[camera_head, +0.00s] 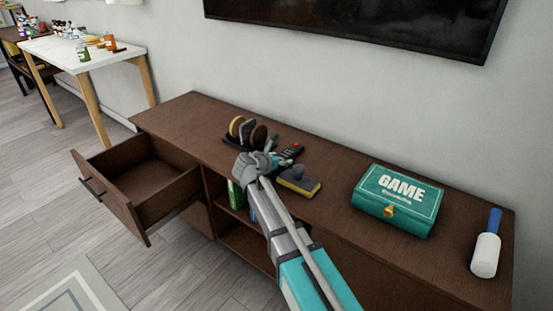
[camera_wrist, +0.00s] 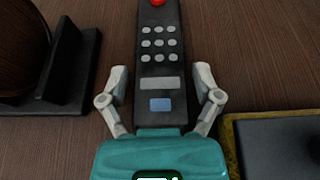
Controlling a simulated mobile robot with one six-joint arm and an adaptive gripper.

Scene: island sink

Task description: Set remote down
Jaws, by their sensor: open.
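The remote (camera_wrist: 160,60) is dark grey with a red button at its far end and rows of light grey buttons. In the head view the remote (camera_head: 292,151) lies on the brown console top, just beyond my gripper. My gripper (camera_wrist: 160,82) is open, with one finger on each side of the remote's near end. A small strip of wood shows between each fingertip and the remote, so the fingers look apart from it. In the head view my gripper (camera_head: 262,160) is low over the console, and my arm hides part of the front edge.
On the console (camera_head: 180,120) are a dark stand with round pieces (camera_head: 247,132) left of the remote, a yellow-grey sponge-like block (camera_head: 298,181) to its right, a teal GAME box (camera_head: 397,199) and a white-blue roller (camera_head: 486,250). An open drawer (camera_head: 146,188) juts out at left.

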